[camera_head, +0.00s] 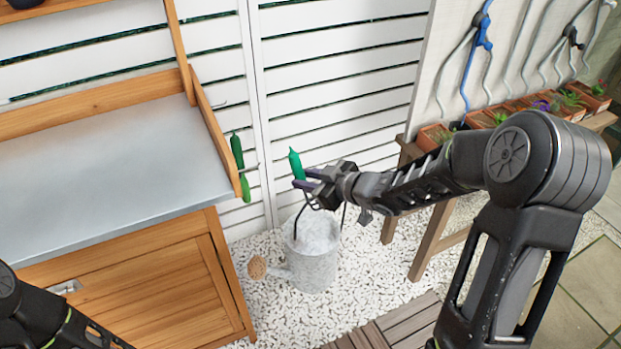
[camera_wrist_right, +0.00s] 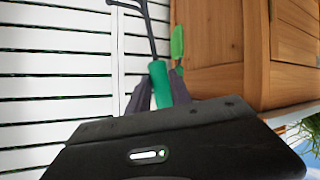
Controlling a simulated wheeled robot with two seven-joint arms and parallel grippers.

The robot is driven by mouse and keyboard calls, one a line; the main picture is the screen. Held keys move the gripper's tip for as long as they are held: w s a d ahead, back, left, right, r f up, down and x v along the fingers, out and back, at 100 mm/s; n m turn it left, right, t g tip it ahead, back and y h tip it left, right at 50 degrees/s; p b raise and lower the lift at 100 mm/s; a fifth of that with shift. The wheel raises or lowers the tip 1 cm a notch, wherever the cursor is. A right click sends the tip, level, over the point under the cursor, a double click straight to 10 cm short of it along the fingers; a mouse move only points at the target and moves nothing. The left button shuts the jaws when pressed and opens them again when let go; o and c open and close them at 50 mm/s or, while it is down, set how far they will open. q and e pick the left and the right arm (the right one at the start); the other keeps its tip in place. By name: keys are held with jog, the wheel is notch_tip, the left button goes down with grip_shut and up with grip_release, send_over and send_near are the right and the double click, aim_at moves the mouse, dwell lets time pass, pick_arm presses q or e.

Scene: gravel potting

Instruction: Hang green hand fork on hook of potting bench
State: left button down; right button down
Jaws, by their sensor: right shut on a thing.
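The green hand fork has a green handle (camera_head: 296,164) and dark metal tines. My right gripper (camera_head: 312,180) is shut on it, with the handle sticking up above the fingers and dark metal showing below. In the right wrist view the handle (camera_wrist_right: 161,84) sits between the fingertips (camera_wrist_right: 160,92). The potting bench (camera_head: 205,230) stands at the left, its right side apart from the fork. Two green handles, an upper one (camera_head: 237,150) and a lower one (camera_head: 245,187), hang at that side; a green one also shows in the right wrist view (camera_wrist_right: 177,45). The hook itself is hard to make out. My left gripper is out of view.
A grey metal watering can (camera_head: 312,262) stands on white gravel below my right gripper. A white slatted fence (camera_head: 335,75) runs behind. At the right, plant pots (camera_head: 480,120) stand on a wooden stand. The grey bench top (camera_head: 100,170) looks clear.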

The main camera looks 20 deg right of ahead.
jog(key=shift+a, duration=0.2)
jog(key=a+f+b, duration=0.1)
jog(key=a+b, duration=0.7)
jog(key=b, duration=0.1)
jog(key=shift+s+a+f, duration=0.15)
jog(key=shift+s+f, duration=0.1)
dwell(0.6)
jog(key=shift+a, duration=0.1)
dwell(0.6)
jog(key=c, duration=1.1)
grip_release()
